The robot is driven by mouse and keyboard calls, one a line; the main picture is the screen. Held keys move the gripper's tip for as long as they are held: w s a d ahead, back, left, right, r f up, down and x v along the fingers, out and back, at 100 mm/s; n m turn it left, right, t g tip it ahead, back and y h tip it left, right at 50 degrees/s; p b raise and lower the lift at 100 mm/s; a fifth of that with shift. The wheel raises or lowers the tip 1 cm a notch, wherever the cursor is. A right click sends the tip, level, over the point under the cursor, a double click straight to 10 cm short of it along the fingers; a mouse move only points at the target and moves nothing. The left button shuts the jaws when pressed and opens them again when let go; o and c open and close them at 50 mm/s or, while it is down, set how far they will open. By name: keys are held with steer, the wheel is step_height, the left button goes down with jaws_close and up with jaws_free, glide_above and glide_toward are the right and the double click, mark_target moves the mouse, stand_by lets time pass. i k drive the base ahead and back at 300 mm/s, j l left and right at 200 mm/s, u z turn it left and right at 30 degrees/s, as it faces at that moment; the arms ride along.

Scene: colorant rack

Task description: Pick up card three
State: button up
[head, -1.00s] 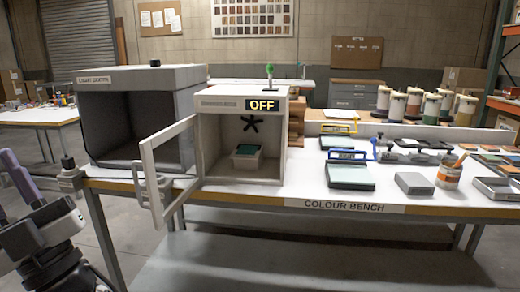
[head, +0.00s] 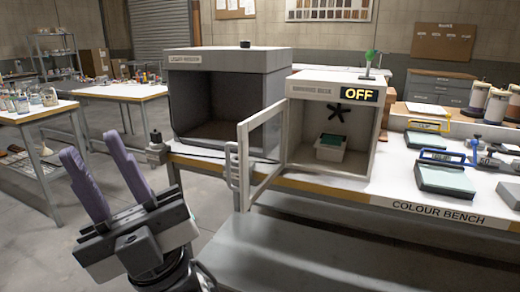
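My gripper (head: 91,146) is at the lower left of the head view, with two purple fingers pointing up. The fingers are apart with nothing between them. It is in front of and left of the colour bench (head: 372,203). I cannot tell which thing is card three. A dark green card-like piece (head: 332,140) lies on a small white holder (head: 330,155) inside the white box (head: 394,97) marked OFF. A flat green panel (head: 446,178) lies under a blue-handled frame on the bench. Another green panel (head: 424,139) lies behind it by a yellow handle.
The white box's framed door (head: 243,165) stands open towards me, between my gripper and the box opening. A grey light booth (head: 228,60) stands left of the box. A black knob on a post (head: 156,146) is at the bench's left end. Open floor (head: 80,240) lies left.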

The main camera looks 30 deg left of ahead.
mark_target(326, 141)
steer(key=j+z, duration=0.1)
steer(key=j, duration=1.05)
steer(key=k+j+z, duration=0.1)
steer(key=j, duration=1)
steer(key=i+l+z, duration=0.15)
steer(key=l, duration=0.25)
steer(key=i+l+z, duration=0.1)
steer(key=l, duration=0.3)
steer(key=i+l+z, duration=0.3)
steer(key=i+l, duration=0.15)
steer(key=l, duration=0.25)
steer(key=i+j, duration=0.3)
